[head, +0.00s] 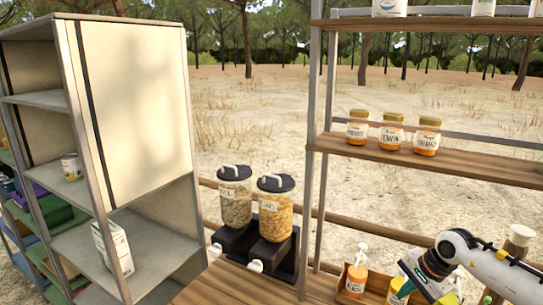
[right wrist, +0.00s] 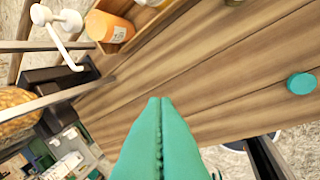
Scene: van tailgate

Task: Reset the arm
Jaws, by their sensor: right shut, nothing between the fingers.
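My right arm comes in from the right edge of the head view, low over the wooden counter. Its gripper (head: 408,287) points down and to the left there, near a pump bottle (head: 356,277) in a wooden box. In the right wrist view the teal fingers of this gripper (right wrist: 160,102) meet with nothing between them, above bare wood. My left arm and gripper are not in view.
Two dispensers (head: 235,200) (head: 275,212) stand left of the pump bottle. Several orange jars (head: 391,133) stand on a wooden shelf above. A grey shelf unit (head: 135,110) is at left. A teal round lid (right wrist: 301,83) lies on the wood.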

